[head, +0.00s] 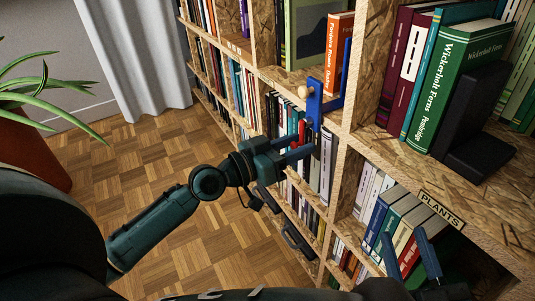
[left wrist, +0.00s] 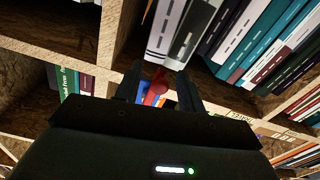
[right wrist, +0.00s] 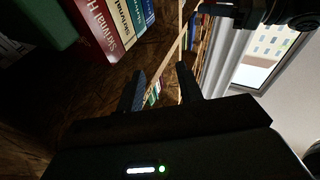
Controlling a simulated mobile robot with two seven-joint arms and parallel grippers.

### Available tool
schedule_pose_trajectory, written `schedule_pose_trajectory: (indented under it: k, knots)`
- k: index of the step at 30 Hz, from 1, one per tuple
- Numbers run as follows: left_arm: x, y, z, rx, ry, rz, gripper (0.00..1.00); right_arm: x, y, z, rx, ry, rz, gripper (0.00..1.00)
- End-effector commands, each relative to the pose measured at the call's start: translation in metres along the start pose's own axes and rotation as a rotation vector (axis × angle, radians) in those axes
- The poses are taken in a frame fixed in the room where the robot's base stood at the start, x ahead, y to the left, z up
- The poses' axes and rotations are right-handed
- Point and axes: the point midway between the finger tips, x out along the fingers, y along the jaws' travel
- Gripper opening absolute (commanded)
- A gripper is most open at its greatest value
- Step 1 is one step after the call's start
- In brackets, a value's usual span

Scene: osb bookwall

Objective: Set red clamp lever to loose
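A blue clamp (head: 315,104) with a wooden knob grips the edge of a shelf board in the head view. Its red lever (head: 302,130) hangs just below it, in front of the books. In the left wrist view the red lever (left wrist: 156,85) shows between the fingers, with a bit of the blue clamp (left wrist: 171,97) beside it. My left gripper (head: 306,143) points at the lever with its fingers apart; I cannot tell whether they touch it. My right gripper (head: 410,244) is open and empty at the lower right, also seen in the right wrist view (right wrist: 162,80).
The particle-board bookcase (head: 350,165) is full of books around the clamp. A black bookend (head: 472,125) stands beside a green book (head: 447,85) on the right shelf. A potted plant (head: 30,150) stands at the left. The parquet floor (head: 150,150) is clear.

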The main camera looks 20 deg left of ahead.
Motion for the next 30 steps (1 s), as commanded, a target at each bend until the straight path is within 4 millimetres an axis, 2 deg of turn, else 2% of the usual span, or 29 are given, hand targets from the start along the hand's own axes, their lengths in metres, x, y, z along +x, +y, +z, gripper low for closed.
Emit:
schedule_pose_trajectory:
  k: [9, 16, 21, 30]
  knots:
    - [-0.062, 0.0, 0.005, 0.003, -0.008, 0.002, 0.39, 0.0, -0.003, 0.008, 0.04, 0.014, -0.003, 0.36]
    - [-0.096, -0.001, 0.006, 0.004, -0.007, 0.001, 0.39, 0.002, -0.005, 0.006, 0.088, 0.046, -0.01, 0.36]
    - [-0.111, -0.002, 0.004, 0.003, -0.004, -0.002, 0.39, 0.006, -0.003, 0.0, 0.069, 0.098, -0.021, 0.36]
    - [-0.117, 0.001, 0.0, -0.001, 0.0, 0.002, 0.39, 0.01, 0.0, -0.014, 0.048, 0.151, -0.03, 0.36]
